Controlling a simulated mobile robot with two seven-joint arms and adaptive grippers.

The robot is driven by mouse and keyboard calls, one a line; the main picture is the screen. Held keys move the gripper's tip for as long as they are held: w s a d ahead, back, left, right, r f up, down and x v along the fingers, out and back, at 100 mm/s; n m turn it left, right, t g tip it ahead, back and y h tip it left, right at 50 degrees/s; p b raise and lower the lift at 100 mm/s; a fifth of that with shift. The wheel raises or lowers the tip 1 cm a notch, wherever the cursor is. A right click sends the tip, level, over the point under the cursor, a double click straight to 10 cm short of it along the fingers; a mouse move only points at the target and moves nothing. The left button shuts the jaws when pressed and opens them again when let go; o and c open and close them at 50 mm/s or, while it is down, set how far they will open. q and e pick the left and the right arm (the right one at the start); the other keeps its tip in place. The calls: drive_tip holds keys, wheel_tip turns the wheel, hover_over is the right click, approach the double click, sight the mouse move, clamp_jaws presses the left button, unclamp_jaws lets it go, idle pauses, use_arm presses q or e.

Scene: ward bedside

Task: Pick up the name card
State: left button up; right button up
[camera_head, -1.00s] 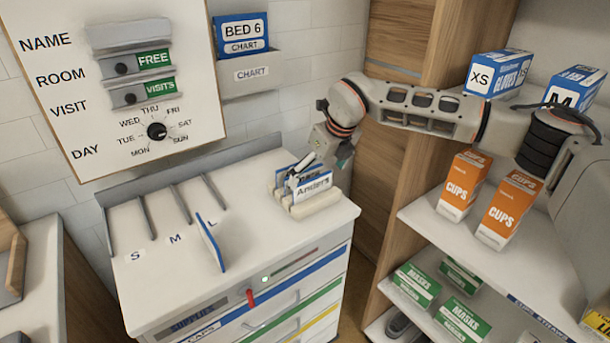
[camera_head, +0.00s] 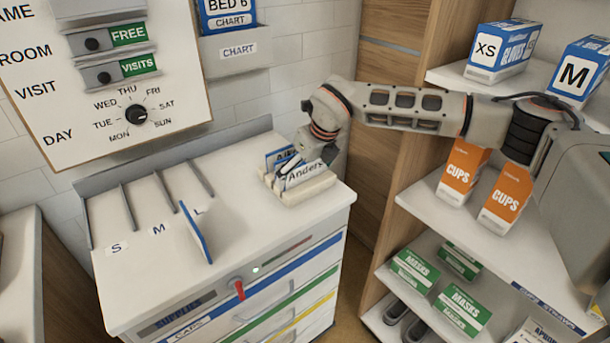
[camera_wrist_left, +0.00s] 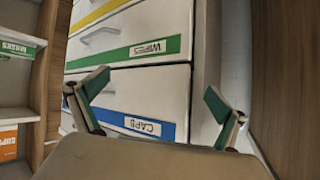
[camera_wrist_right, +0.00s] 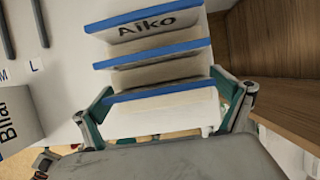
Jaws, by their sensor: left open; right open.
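Name cards with blue top edges stand in rows in a pale holder (camera_head: 300,193) at the right of the cart top. The front card (camera_head: 305,174) reads "Anders" in the head view. A rear card (camera_wrist_right: 150,27) reads "Aiko" in the right wrist view. My right gripper (camera_head: 300,164) is at the cards, open. In its wrist view, its fingers (camera_wrist_right: 165,108) are on either side of the front card; I cannot tell whether they touch it. My left gripper (camera_wrist_left: 155,92) is open and empty, before the cart's drawers, outside the head view.
Another blue-edged card (camera_head: 196,232) stands alone near the L label; its partly cut lettering shows in the right wrist view (camera_wrist_right: 15,115). Thin dividers (camera_head: 165,192) rise from the cart top (camera_head: 130,270). Shelves with cups boxes (camera_head: 507,200) stand at right.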

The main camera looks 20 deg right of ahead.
drive_tip(key=shift+s+a+r, duration=0.1)
drive_tip(key=shift+s+r, duration=0.1)
drive_tip(key=shift+c, duration=1.2)
drive_tip(key=c, duration=0.6)
drive_tip(key=shift+c, duration=0.4)
use_arm(q)
drive_tip(key=shift+s+a+f, duration=0.25)
drive_tip(key=shift+s+f, duration=0.45)
drive_tip(key=shift+s, duration=0.25)
drive_tip(key=shift+w+r, duration=0.15)
